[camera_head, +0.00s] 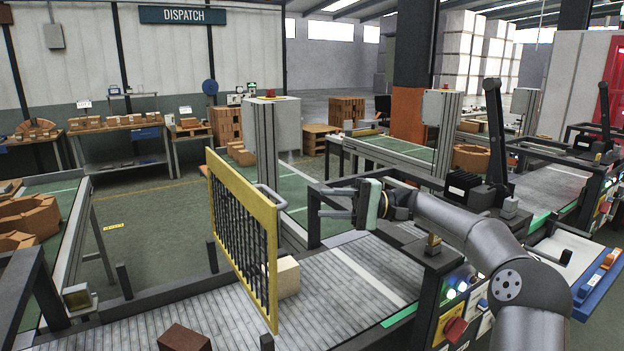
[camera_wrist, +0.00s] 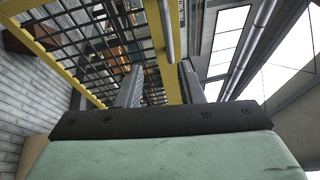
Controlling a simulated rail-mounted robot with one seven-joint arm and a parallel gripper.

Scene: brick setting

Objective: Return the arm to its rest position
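My gripper (camera_head: 338,202) is at the end of my grey arm, in the middle of the head view, raised above the grey roller conveyor (camera_head: 347,287). Its two fingers point left toward the yellow-framed gate with black mesh (camera_head: 243,232). In the wrist view, the two fingers (camera_wrist: 158,88) stand apart with nothing held between them, and the yellow frame and mesh (camera_wrist: 95,50) show beyond. A gap between the fingertips and the gate cannot be measured from these views.
A pale block (camera_head: 287,277) sits on the conveyor just behind the gate. A brown brick (camera_head: 185,338) lies on the near side. A control panel with lit buttons (camera_head: 460,308) stands under my arm. A blue-edged tray (camera_head: 597,287) is at right. Green-topped conveyors lie left and behind.

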